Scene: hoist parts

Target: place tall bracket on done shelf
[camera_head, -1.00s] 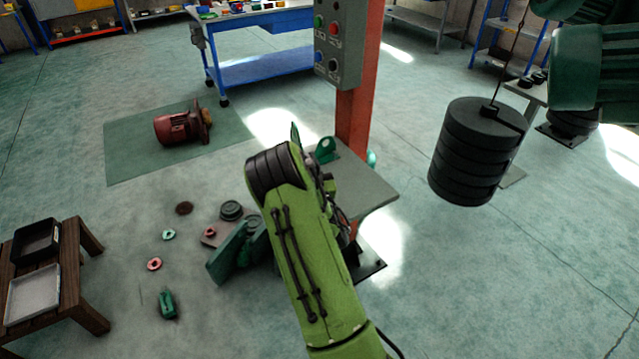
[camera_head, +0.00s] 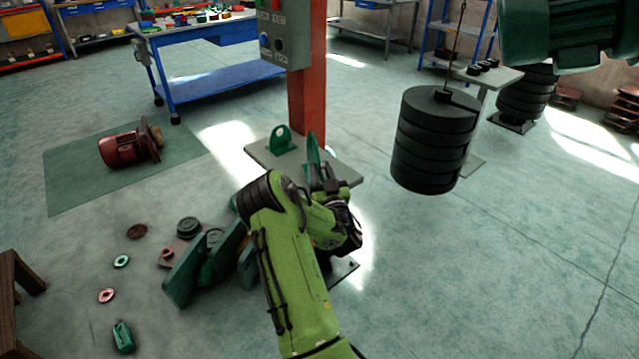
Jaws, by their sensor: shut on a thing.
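My gripper (camera_head: 319,176) is at the end of my green arm, over the right part of the grey shelf by the orange column. It is shut on a green bracket (camera_head: 312,150), which stands up from the jaws and looks thin, seen nearly edge-on. I take this to be the tall bracket; its lower part is hidden by the jaws. The grey shelf (camera_head: 262,156) is a flat plate. I cannot tell whether the held bracket touches it. Another green bracket with a round hole (camera_head: 281,144) stands upright on the shelf, left of the held one.
A control box (camera_head: 286,35) is on the orange column (camera_head: 309,95) behind the shelf. Black stacked weights (camera_head: 432,140) hang to the right. Green castings (camera_head: 195,268) and small parts lie on the floor at left. A red motor (camera_head: 122,148) lies on a mat.

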